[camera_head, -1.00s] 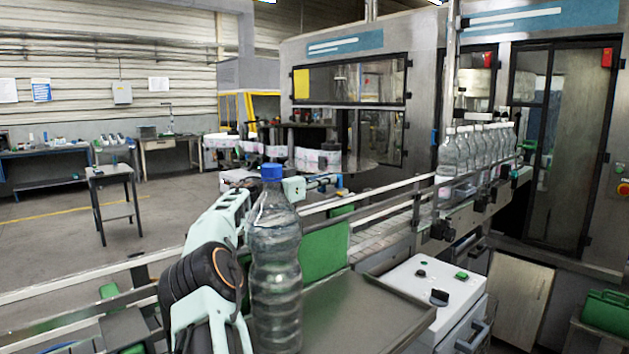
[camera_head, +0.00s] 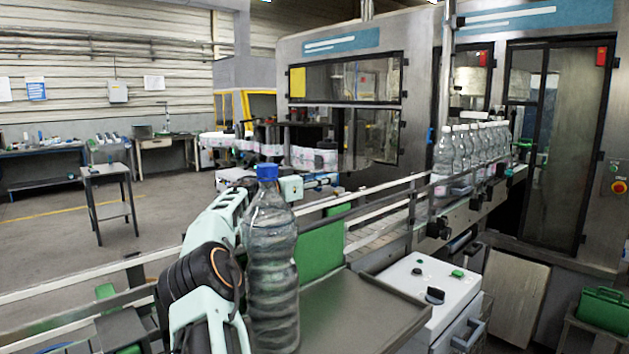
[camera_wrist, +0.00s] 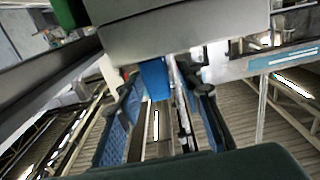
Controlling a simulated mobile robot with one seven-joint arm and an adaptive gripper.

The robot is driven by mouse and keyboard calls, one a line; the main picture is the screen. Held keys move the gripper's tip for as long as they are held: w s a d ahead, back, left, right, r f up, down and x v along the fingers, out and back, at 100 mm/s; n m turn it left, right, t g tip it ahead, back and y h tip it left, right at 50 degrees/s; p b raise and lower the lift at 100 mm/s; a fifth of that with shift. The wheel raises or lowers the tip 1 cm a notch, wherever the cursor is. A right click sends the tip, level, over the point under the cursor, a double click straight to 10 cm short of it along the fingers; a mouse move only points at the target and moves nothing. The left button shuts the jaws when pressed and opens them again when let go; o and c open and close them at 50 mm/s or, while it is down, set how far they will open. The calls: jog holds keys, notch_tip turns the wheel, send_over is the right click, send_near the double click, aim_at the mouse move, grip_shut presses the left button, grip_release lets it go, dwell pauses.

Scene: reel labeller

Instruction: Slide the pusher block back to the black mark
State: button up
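My arm reaches out behind a clear blue-capped bottle (camera_head: 270,265) in the head view. My gripper lies near the conveyor rail there, small and partly hidden. In the wrist view my gripper (camera_wrist: 162,82) has its two fingers, with blue inner faces, apart. A small blue block (camera_wrist: 154,78) sits between the fingertips, below a large grey body (camera_wrist: 185,28). It may be the pusher block. A gap shows on its right side; contact on the left is unclear. I cannot make out a black mark in either view.
The bottle stands at a grey tray (camera_head: 350,318) in front of the arm. Metal guide rails (camera_head: 375,205) run along the conveyor. Several clear bottles (camera_head: 470,155) stand in line at right. A white control box (camera_head: 425,290) is right of the tray.

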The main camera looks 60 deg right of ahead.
jog(key=v, duration=1.2)
jog(key=shift+r, duration=0.1)
dwell(0.4)
